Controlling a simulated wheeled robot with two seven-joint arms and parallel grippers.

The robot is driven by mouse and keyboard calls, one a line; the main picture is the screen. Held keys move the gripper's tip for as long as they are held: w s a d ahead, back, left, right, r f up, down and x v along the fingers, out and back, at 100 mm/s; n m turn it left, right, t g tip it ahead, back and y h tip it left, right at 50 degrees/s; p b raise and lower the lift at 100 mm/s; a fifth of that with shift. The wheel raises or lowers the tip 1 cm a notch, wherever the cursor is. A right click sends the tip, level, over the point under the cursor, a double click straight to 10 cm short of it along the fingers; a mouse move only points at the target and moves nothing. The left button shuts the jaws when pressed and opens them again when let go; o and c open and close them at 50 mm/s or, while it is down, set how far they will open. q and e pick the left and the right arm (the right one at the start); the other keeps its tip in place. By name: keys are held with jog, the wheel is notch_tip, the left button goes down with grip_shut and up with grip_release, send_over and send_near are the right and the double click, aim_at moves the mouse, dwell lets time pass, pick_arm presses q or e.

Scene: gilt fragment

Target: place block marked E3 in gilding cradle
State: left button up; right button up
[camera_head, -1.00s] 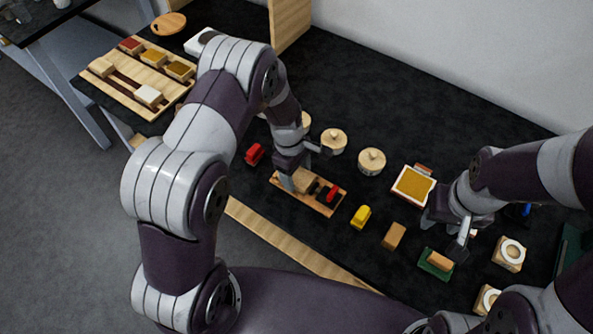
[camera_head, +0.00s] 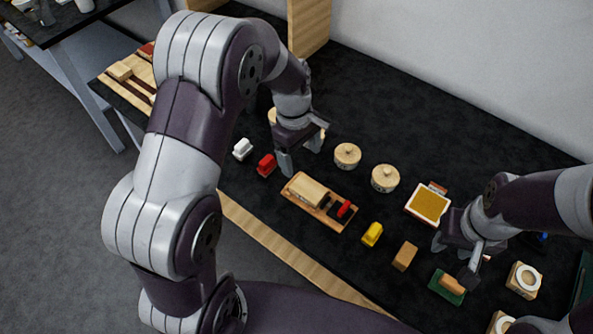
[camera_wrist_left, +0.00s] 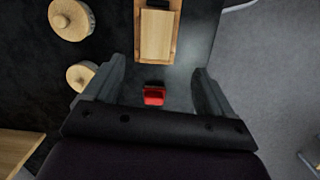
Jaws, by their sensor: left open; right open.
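A pale wooden block (camera_head: 308,191) lies in the left part of a brown wooden cradle (camera_head: 332,220); any marking on it is too small to read. A red piece (camera_head: 345,209) sits at the cradle's right end. My left gripper (camera_head: 301,155) is open and empty, behind and left of the cradle, apart from the block. In the left wrist view its spread fingers (camera_wrist_left: 160,92) frame another red object (camera_wrist_left: 154,96). My right gripper (camera_head: 455,262) is open beside a brown block (camera_head: 450,284) on a green pad.
Two round lidded wooden pots (camera_head: 347,156) stand behind the cradle. A white item (camera_head: 243,149) and a red item (camera_head: 266,165) lie left of it; a yellow item (camera_head: 372,234) and a tan block (camera_head: 405,256) lie right. A gold-topped tray (camera_head: 428,205) stands at the right.

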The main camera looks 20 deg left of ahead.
pick_arm(q)
jog(key=s+a+r+m+t, duration=0.1)
jog(key=s+m, duration=0.5)
jog(key=s+a+r+m+y, duration=0.1)
jog(key=s+a+r+m, duration=0.1)
jog(key=s+m, duration=0.5)
jog(key=shift+s+a+r+t+y, duration=0.2)
jog(key=shift+s+a+t+y, duration=0.1)
jog(key=shift+t, duration=0.1)
jog(key=shift+s, duration=0.1)
dwell(0.9)
